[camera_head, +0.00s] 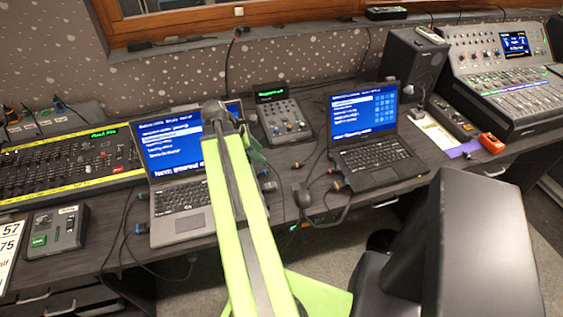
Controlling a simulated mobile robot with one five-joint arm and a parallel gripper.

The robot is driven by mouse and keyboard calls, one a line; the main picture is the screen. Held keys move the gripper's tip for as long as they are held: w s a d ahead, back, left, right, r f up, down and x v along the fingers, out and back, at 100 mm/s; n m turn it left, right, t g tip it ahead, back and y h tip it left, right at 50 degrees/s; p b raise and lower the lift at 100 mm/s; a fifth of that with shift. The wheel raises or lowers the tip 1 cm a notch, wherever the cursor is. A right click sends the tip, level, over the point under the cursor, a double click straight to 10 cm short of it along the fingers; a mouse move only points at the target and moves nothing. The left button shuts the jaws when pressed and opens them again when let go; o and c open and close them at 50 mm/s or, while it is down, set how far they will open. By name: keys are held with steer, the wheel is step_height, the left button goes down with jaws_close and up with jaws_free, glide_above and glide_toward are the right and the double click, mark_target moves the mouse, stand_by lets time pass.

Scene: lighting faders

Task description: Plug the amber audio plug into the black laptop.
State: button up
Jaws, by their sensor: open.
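The black laptop (372,160) stands open on the desk right of centre, its screen lit blue. Small orange cable ends lie near its left side, one close to its front left corner (337,186) and another farther left (297,165). I cannot tell which of them is the amber audio plug, and none is clearly seated in a port. My lime-green arm reaches up the middle of the view. My gripper (256,150) shows only in part as dark green pieces beside the arm's far end, left of the black laptop. It is open, with nothing visibly held.
A grey laptop (180,198) stands left of my arm. A small mixer (284,124) sits between the laptops. Fader desks stand at far left (70,165) and far right (505,75). Loose dark cables cross the desk front. A black chair back (475,245) rises at lower right.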

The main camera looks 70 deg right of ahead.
steer(key=n+g, duration=0.1)
glide_toward(295, 164)
steer(key=b+x, duration=0.7)
steer(key=x, duration=0.1)
steer(key=shift+w+b, duration=0.1)
steer(key=shift+b, duration=0.25)
steer(key=shift+s+d+f+b, duration=0.25)
steer(key=shift+s+f+b, duration=0.05)
steer(key=shift+f, duration=0.05)
jaws_close()
steer(key=shift+r, duration=0.15)
step_height(295, 164, up, 5)
steer(key=p, duration=0.5)
